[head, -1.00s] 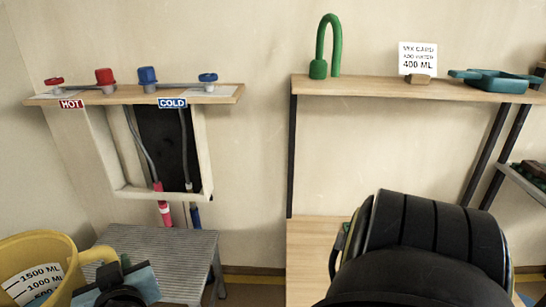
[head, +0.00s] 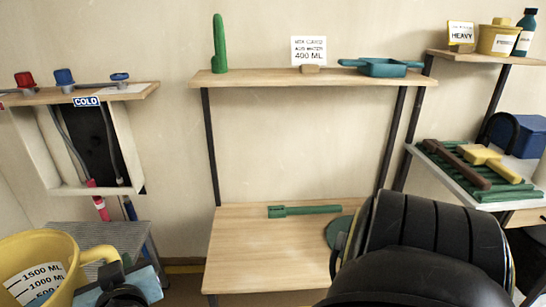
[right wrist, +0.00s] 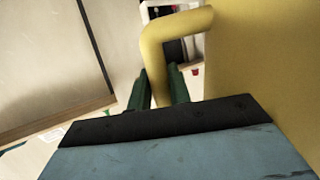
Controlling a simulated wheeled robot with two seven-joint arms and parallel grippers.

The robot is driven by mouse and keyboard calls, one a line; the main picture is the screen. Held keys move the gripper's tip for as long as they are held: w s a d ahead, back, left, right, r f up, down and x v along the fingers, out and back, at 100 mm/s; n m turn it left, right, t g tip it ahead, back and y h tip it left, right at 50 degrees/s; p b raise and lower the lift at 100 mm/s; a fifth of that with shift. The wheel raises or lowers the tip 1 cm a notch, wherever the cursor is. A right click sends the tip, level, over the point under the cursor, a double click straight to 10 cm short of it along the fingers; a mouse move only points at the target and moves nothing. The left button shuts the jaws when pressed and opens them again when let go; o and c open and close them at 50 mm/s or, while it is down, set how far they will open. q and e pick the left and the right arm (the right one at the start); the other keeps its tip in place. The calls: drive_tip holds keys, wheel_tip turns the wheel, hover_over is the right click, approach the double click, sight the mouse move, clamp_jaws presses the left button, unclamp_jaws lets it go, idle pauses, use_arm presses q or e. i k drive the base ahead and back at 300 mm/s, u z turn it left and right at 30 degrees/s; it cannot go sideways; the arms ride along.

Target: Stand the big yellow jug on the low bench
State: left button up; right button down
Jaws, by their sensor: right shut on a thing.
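The big yellow jug (head: 45,250) with measuring marks is at the lower left of the head view, cut off by the frame edge. Its handle (head: 97,254) points right. My right gripper (right wrist: 159,84) is shut on the jug's handle (right wrist: 165,33) in the right wrist view, with its dark green fingers on either side. The jug's wall (right wrist: 265,70) fills the right of that view. A low grey ribbed bench (head: 90,237) stands behind the jug, partly hidden. A low wooden surface (head: 250,245) is further right. My left gripper is not in view.
A tap shelf (head: 110,94) and wall opening are at the left. A wooden shelf (head: 250,79) runs above the low wooden surface. A green tool (head: 300,211) lies on that surface. A side rack (head: 455,165) with tools stands at the right.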

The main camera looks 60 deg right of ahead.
sight(307, 241)
drive_tip(key=z, duration=2.05)
drive_tip(key=i, duration=1)
